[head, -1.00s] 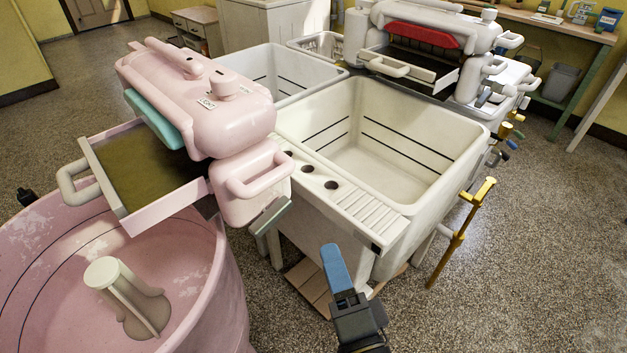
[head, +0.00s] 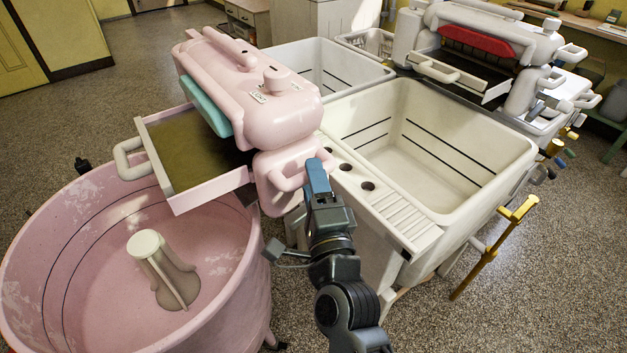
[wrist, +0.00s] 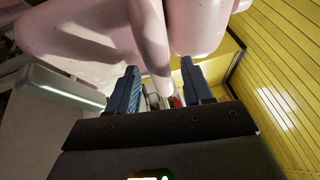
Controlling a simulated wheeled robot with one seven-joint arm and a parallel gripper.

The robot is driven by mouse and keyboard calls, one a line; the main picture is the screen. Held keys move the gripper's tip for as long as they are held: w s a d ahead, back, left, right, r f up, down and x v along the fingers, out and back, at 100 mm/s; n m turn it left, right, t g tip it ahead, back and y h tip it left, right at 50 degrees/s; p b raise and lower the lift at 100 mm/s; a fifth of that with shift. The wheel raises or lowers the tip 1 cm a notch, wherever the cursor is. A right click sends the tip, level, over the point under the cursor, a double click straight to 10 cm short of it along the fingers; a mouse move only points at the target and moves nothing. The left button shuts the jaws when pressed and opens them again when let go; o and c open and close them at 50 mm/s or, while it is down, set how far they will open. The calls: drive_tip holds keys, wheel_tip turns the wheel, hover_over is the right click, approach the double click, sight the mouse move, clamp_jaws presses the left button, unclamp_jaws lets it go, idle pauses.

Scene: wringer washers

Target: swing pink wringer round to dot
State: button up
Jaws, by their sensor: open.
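The pink wringer (head: 262,103) sits over the rim of the pink washer tub (head: 75,230) in the head view, with its tray over the tub. In the wrist view, the pink handle bar (wrist: 152,45) passes between the two open blue fingers (wrist: 160,82), with a gap on at least one side. I cannot make out a dot in either view.
The white double sink (head: 440,150) stands close on the right, its ribbed ledge beside my arm. A white wringer with a red part (head: 470,42) is behind it. A yellow tap-like post (head: 497,245) is at right. Speckled floor is free at front right.

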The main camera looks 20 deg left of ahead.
clamp_jaws()
idle(0.5)
